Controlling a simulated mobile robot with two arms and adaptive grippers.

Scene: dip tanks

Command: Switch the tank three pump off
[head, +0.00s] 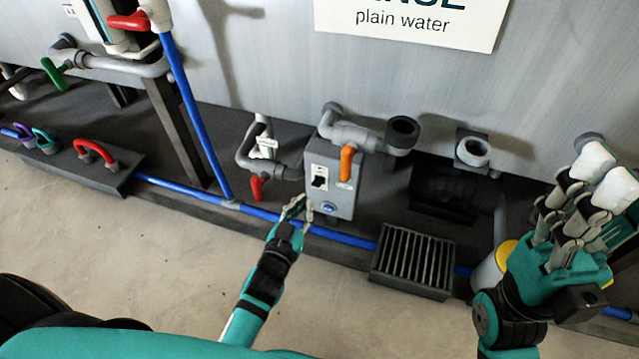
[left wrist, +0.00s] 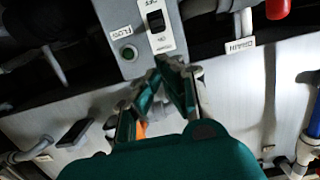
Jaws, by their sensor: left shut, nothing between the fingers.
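A grey pump box (head: 343,200) stands below the tank wall, with a dark rocker switch (head: 320,182) on a white plate and a blue round lamp (head: 329,208) below it. In the left wrist view the switch (left wrist: 156,20) is close, its plate marked with OFF and ON lettering; the lamp (left wrist: 129,53) beside it looks dark green. My left gripper (head: 298,207) is shut and empty, just in front of the box's lower left. Its fingertips (left wrist: 172,66) show near the plate's edge; contact cannot be told. My right gripper (head: 606,175) is far right, its finger opening unclear.
An orange handle (head: 346,163) is on the box's right and a red drain handle (head: 257,188) on its left. A blue pipe (head: 262,213) runs along the floor edge. A black grate (head: 414,258) sits right of the box. A sign (head: 412,16) reads "plain water".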

